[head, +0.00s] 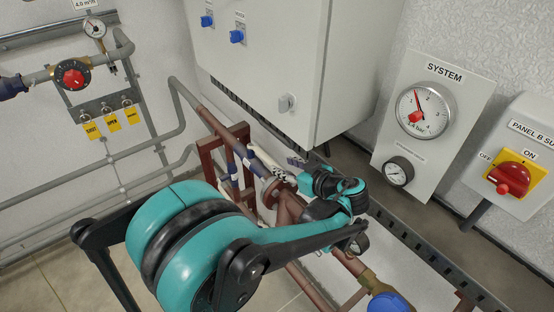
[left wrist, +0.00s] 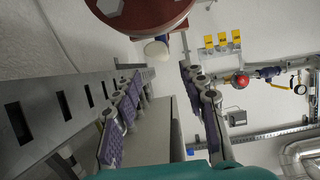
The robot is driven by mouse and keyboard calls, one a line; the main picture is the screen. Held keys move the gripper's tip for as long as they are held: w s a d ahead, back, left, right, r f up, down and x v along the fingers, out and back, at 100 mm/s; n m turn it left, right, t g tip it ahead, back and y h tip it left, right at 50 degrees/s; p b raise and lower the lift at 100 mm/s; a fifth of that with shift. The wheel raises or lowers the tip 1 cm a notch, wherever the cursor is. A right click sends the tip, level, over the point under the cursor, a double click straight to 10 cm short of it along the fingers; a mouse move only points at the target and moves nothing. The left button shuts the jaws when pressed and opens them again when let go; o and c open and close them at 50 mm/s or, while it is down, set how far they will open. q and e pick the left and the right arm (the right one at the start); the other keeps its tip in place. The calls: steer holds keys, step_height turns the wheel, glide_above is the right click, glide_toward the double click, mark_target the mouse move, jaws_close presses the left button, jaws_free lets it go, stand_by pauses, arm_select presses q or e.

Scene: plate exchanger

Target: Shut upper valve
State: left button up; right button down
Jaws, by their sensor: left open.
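Brown pipework with flanges (head: 228,128) runs below the grey cabinet in the head view. A pale lever-like handle (head: 268,163) lies at a slant there, close to my left gripper (head: 288,174). I cannot tell for sure whether it belongs to the upper valve. My left gripper, with purple finger pads, also shows in the left wrist view (left wrist: 163,80), open, with nothing between its fingers. A white rounded end (left wrist: 156,49) shows just beyond the fingertips, beneath a large red-brown disc (left wrist: 140,10). Touching cannot be made out. My right gripper is not in view.
The grey cabinet (head: 265,60) hangs over the pipes. A slotted rail (head: 430,240) runs along the wall. A system gauge panel (head: 424,145) and a red-yellow switch (head: 510,178) are at the right. A red knob (head: 72,76) and yellow tags (head: 112,123) are at the left.

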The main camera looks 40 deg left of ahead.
mark_target(271, 161)
arm_select(q)
steer(key=b+x, duration=0.1)
steer(key=x, duration=0.4)
steer(key=shift+a+f, duration=0.15)
steer(key=shift+a, duration=0.4)
jaws_close()
